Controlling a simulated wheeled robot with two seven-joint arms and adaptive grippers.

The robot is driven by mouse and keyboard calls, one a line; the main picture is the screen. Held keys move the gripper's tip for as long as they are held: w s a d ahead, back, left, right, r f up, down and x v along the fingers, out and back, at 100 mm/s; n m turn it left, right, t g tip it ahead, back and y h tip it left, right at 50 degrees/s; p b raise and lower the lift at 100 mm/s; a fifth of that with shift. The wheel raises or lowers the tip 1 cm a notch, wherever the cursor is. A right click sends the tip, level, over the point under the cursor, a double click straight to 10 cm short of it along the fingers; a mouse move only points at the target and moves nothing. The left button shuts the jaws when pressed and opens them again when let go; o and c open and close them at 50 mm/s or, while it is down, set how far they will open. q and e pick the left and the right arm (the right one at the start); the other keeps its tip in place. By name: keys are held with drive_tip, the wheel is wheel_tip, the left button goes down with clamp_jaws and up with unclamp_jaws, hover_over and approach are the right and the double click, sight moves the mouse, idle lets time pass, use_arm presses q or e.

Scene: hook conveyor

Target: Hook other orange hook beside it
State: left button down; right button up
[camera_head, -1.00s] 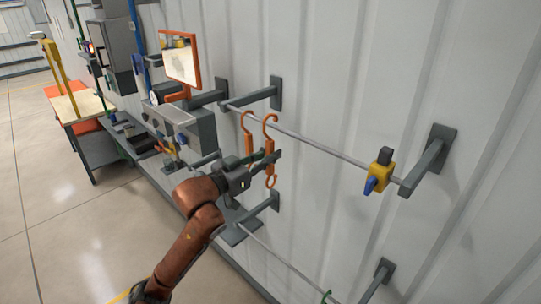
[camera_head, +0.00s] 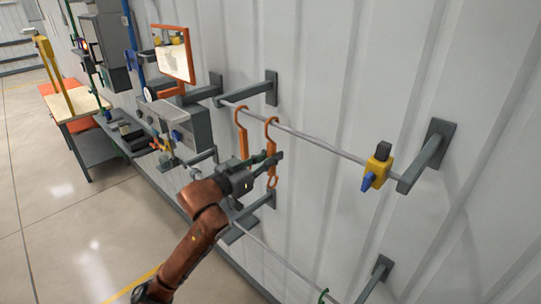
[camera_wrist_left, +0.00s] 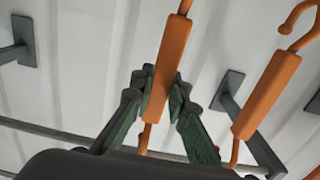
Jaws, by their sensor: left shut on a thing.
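Two orange hooks are at the upper grey rail (camera_head: 320,146) on the wall. My left gripper (camera_head: 272,158) is shut on the right orange hook (camera_head: 271,147), around its thick middle. The top curve of this held hook is at the rail; I cannot tell whether it bears on it. The other orange hook (camera_head: 242,146) is just left of it, its top curve over the rail. In the left wrist view the green fingers (camera_wrist_left: 162,92) close on the held hook (camera_wrist_left: 168,65); the other hook (camera_wrist_left: 268,90) is to its right, apart. My right gripper is out of view.
A yellow and blue clamp (camera_head: 378,167) sits on the rail farther right, by a wall bracket (camera_head: 428,160). A grey box (camera_head: 182,125) and an orange-framed panel (camera_head: 174,58) stand left. A lower rail (camera_head: 280,262) runs beneath. The rail between held hook and clamp is clear.

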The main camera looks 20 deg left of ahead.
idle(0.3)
use_arm(q)
drive_tip(key=c, duration=1.8)
unclamp_jaws()
